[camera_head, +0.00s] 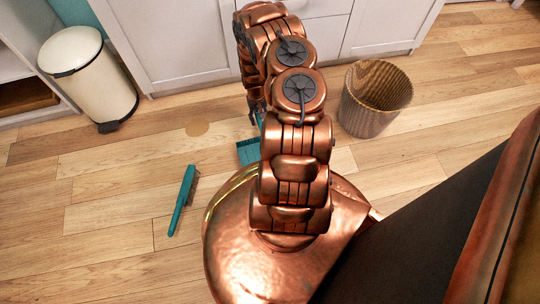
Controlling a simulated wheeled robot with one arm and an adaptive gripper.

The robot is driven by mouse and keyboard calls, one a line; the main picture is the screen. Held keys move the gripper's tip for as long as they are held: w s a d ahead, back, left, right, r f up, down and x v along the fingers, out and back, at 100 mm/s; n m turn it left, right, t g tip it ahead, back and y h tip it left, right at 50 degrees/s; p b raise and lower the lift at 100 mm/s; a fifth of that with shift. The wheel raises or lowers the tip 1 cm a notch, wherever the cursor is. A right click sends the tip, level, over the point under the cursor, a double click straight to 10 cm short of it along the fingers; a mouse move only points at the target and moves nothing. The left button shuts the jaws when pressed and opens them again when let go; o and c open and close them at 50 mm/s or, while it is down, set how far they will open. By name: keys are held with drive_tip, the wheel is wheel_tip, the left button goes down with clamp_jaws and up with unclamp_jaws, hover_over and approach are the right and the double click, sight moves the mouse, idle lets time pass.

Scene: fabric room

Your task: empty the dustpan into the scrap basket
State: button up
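The teal dustpan (248,152) lies on or close to the wooden floor, mostly hidden behind my copper arm. A bit of teal also shows near my gripper (254,116), which hangs down beside the arm by the dustpan. My arm covers most of the gripper, so I cannot tell if its fingers are open or shut, or whether they touch the dustpan. The woven scrap basket (362,122) stands upright on the floor to the right of my arm. Its mouth is open. What the dustpan holds is hidden.
A teal hand brush (183,198) lies on the floor to the left. A cream pedal bin (88,78) stands at the upper left by a white shelf. White cabinets (180,45) line the back. The floor right of the basket is clear.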

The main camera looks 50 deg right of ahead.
clamp_jaws()
idle(0.5)
wheel_tip(320, 180, up, 12)
drive_tip(key=p, duration=0.7)
drive_tip(key=shift+p, duration=0.3)
